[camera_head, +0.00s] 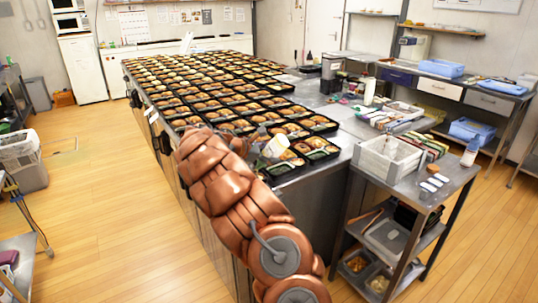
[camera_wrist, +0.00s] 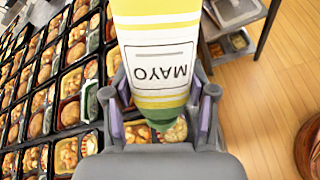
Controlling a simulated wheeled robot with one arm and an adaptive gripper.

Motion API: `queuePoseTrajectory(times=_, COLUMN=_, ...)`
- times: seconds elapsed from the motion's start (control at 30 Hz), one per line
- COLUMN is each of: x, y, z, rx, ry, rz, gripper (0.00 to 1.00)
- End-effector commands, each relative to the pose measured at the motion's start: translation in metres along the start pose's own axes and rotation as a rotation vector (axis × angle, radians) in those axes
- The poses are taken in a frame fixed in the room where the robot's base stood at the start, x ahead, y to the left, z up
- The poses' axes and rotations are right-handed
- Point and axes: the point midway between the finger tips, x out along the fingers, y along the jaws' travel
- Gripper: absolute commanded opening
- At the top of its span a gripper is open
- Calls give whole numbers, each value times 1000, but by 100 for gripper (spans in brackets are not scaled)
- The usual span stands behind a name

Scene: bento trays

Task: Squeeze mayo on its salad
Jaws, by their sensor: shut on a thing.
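The mayo bottle (camera_wrist: 165,50) is white with yellow bands, a black MAYO label and a green cap (camera_wrist: 160,124). My gripper (camera_wrist: 160,105) is shut on it, one finger on each side. The label reads upside down and the cap points toward the bottom of the wrist view. A pale salad portion (camera_wrist: 178,131) shows beside the cap, partly hidden by the cap and gripper; I cannot tell the gap between them. In the head view the bottle (camera_head: 275,147) is a small white shape at my gripper (camera_head: 258,141), over the near end of the bento trays.
Many black bento trays (camera_head: 230,98) fill the long counter, close together. A side cart (camera_head: 418,190) with a white crate (camera_head: 388,160) stands at the right of the counter. Wooden floor (camera_head: 90,200) is open at the left.

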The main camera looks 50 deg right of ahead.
Motion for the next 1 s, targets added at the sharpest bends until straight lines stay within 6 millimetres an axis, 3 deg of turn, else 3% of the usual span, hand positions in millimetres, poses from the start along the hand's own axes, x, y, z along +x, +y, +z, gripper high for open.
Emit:
queuePoseTrajectory(times=0.4, x=7, y=9, z=0, rx=1, ry=1, rz=1, gripper=23)
queuePoseTrajectory(times=1.0, x=2, y=3, z=1, rx=0, ry=-2, rz=1, gripper=23)
